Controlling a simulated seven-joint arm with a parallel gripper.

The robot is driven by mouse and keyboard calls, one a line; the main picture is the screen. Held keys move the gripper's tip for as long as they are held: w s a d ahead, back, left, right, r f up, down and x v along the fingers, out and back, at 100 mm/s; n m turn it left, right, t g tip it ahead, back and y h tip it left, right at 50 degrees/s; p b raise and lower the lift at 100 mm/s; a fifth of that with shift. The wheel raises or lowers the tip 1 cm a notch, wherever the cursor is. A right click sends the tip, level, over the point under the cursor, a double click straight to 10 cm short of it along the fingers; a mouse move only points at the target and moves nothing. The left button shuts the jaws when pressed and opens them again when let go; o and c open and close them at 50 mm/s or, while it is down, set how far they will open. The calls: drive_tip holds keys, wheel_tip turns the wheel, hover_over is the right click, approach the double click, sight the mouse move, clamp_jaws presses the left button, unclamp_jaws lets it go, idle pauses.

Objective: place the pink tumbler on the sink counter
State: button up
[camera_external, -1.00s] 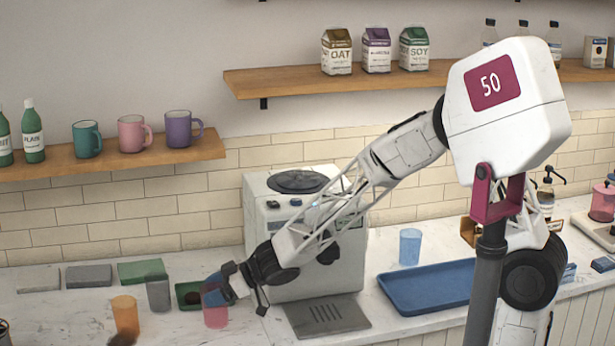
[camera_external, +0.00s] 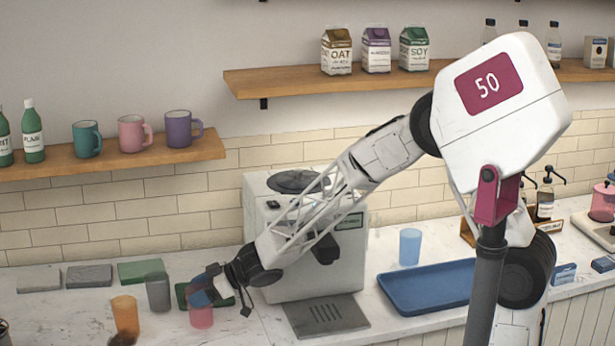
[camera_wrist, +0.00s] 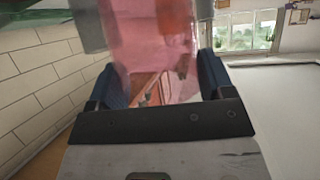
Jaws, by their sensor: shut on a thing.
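My gripper (camera_external: 204,297) is shut on the translucent pink tumbler (camera_external: 202,318), at the left part of the marble counter. The tumbler is upright, in front of the coffee machine's left side. I cannot tell whether its base touches the counter. In the wrist view the tumbler (camera_wrist: 150,55) fills the space between the two blue fingers (camera_wrist: 157,82). I cannot make out for sure which surface is the sink counter.
A grey cup (camera_external: 158,292) and an orange cup (camera_external: 126,315) stand close left of the tumbler. The coffee machine (camera_external: 270,225) is close on the right. A blue tray (camera_external: 425,288) and a blue cup (camera_external: 410,247) are farther right. Mugs (camera_external: 131,134) sit on the shelf above.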

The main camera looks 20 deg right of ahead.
drive_tip(key=shift+f, duration=1.15)
drive_tip(key=shift+f, duration=0.1)
drive_tip(key=o, duration=1.3)
drive_tip(key=shift+v, duration=3.8)
